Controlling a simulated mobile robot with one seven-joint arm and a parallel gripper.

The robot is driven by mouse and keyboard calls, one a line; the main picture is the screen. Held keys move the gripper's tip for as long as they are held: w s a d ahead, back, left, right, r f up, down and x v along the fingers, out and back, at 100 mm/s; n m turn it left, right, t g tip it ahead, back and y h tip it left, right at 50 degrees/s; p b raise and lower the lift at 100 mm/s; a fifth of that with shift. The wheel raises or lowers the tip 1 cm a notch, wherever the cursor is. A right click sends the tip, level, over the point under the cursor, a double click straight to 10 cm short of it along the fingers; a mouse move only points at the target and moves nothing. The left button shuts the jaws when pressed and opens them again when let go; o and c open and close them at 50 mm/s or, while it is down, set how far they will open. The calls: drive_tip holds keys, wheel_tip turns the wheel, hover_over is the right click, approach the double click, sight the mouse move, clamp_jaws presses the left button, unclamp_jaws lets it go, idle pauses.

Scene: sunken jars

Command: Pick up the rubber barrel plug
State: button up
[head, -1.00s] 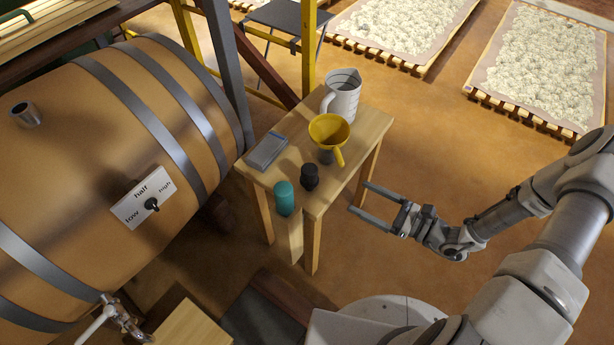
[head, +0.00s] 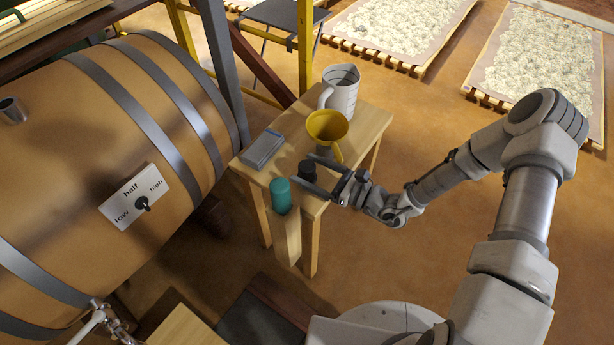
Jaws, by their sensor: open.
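A dark, stubby plug (head: 307,172), which looks like the rubber barrel plug, stands on the small wooden table (head: 362,125). My gripper (head: 302,169) is open, with one finger on the far side of the plug and one on the near side. The plug shows between the fingers, its lower part partly hidden by the near finger. I cannot tell whether either finger touches it.
A teal cylinder (head: 281,195) stands close left of the near finger. A yellow funnel (head: 327,126) and a measuring jug (head: 341,90) stand behind. A grey tray-like block (head: 263,149) lies left. The large barrel (head: 75,150) is further left.

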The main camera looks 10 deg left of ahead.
drive_tip(key=shift+w+a, duration=0.2)
drive_tip(key=shift+a, duration=0.35)
clamp_jaws()
drive_tip(key=shift+r, duration=0.15)
